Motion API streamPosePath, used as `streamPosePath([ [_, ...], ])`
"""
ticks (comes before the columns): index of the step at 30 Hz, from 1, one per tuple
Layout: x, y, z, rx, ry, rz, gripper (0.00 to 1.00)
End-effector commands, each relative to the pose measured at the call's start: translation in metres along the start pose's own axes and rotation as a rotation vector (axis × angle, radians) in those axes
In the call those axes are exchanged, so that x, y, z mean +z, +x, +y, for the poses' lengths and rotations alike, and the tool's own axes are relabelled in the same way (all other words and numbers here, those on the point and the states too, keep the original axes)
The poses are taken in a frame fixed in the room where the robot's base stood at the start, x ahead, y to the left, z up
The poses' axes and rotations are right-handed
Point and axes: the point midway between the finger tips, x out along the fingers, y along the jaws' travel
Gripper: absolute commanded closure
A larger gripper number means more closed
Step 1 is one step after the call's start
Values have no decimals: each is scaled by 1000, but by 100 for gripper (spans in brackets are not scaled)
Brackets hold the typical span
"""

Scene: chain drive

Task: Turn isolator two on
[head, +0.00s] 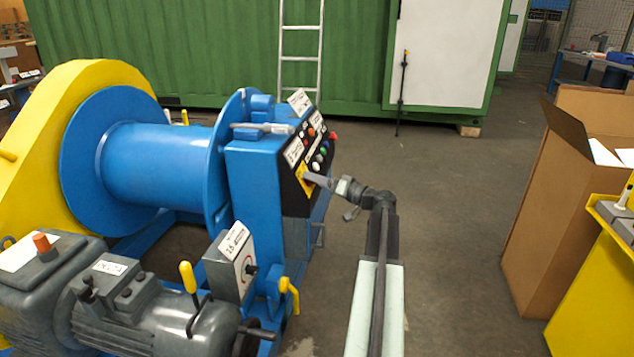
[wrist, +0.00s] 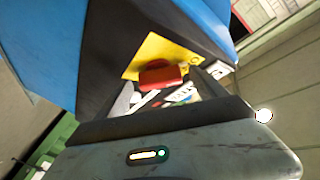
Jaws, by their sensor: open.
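A red switch handle (wrist: 162,76) sits on a yellow plate (wrist: 155,50) in the wrist view.
The panel's coloured buttons (head: 319,157) are just above the yellow plate. A grey box (head: 230,265) with a black knob and tilted label stands at lower left, near yellow-handled levers (head: 188,277). A cardboard box (head: 545,200) is at right. Floor between is clear.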

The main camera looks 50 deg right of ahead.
Motion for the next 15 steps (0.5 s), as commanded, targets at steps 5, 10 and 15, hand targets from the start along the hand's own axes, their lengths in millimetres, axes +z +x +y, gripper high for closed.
streamPosePath([
  [5,0,0,0,0,0,0,39],
  [10,0,0,0,-1,0,-1,82],
  [15,2,3,-4,1,7,-4,81],
])
